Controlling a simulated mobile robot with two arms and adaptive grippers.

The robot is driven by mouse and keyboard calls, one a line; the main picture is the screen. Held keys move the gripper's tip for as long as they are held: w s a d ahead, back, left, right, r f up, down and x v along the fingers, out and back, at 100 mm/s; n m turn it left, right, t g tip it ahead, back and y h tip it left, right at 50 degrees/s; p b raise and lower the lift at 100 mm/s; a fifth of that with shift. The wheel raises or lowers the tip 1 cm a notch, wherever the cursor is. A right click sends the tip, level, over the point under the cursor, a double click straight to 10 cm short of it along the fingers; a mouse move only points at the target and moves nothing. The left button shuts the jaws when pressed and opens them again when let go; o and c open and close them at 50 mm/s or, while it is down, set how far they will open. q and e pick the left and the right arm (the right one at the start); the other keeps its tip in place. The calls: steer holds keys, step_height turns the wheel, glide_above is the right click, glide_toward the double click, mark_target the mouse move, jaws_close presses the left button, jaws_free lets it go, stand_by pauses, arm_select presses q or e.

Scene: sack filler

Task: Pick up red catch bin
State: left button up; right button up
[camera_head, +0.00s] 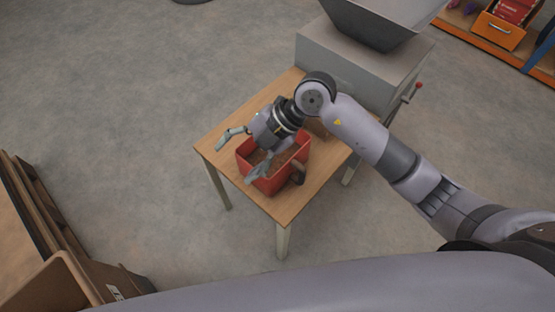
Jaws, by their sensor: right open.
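The red catch bin (298,155) is an open box with brownish contents, sitting on a small wooden table. My right gripper (243,155) is over the bin's left side with its fingers spread wide. One finger is beyond the bin's left edge and the other is over its near-left part. I cannot tell whether either finger touches the bin. My right wrist and arm hide part of the bin's far side. My left gripper is not in view.
The wooden table (282,210) has bare top around the bin. A grey machine with a dark hopper (370,25) stands at its back right. Cardboard boxes (60,285) are at lower left, and shelves with an orange bin (500,32) at upper right. Floor at left is clear.

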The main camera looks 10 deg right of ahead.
steer(key=w+d+f+m+h, duration=0.25)
steer(key=d+h, duration=0.25)
steer(key=d, duration=0.4)
steer(key=h, duration=0.4)
glide_above(300, 164)
steer(key=f, duration=0.1)
steer(key=shift+m, duration=0.35)
step_height(300, 164, down, 11)
steer(key=shift+r+p, duration=0.1)
steer(key=shift+p, duration=0.4)
steer(key=shift+a+f+p, duration=0.15)
steer(key=shift+f+p, duration=0.2)
steer(key=shift+f, duration=2.85)
steer(key=shift+c, duration=0.6)
jaws_close()
